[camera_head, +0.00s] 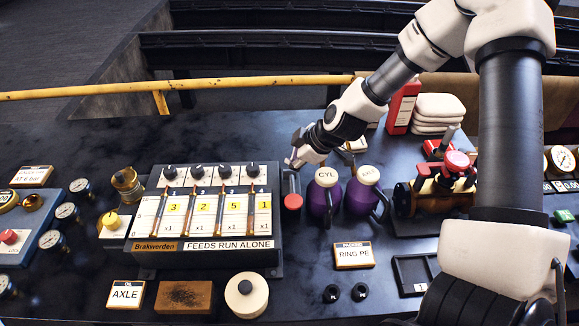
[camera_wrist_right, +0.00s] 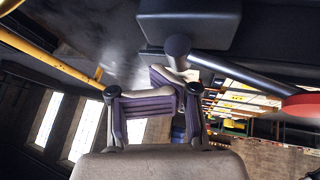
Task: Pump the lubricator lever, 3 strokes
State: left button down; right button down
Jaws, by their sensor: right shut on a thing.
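The lubricator (camera_head: 273,222) is a dark box with several sight glasses and knobs, left of centre in the head view. Its lever, with a red grip (camera_head: 292,201), stands at the box's right side, grip end toward me. In the right wrist view the lever (camera_wrist_right: 240,80) is a dark rod running from a round hub to the red end at right. My right gripper (camera_head: 295,159) is at the lever's far end, by the hub. Its purple-padded fingers (camera_wrist_right: 172,82) are shut on the lever there; the exact contact is partly hidden. My left gripper is out of view.
Two purple cans (camera_head: 324,198) stand close right of the lever. A red container (camera_head: 402,108) and white cloths (camera_head: 438,112) lie behind. A yellow rail (camera_head: 220,84) runs along the back.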

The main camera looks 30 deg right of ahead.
jog(key=shift+w+d+r+p, duration=0.1)
jog(key=shift+w+r+p, duration=0.05)
jog(key=shift+r+p, duration=0.35)
jog(key=shift+w+d+r+p, duration=0.1)
jog(key=shift+r+p, duration=0.2)
jog(key=shift+r, duration=0.3)
jog(key=r+p, duration=0.3)
jog(key=w+r+p, duration=0.1)
jog(key=shift+w+d+r, duration=0.1)
jog(key=shift+d+r, duration=0.25)
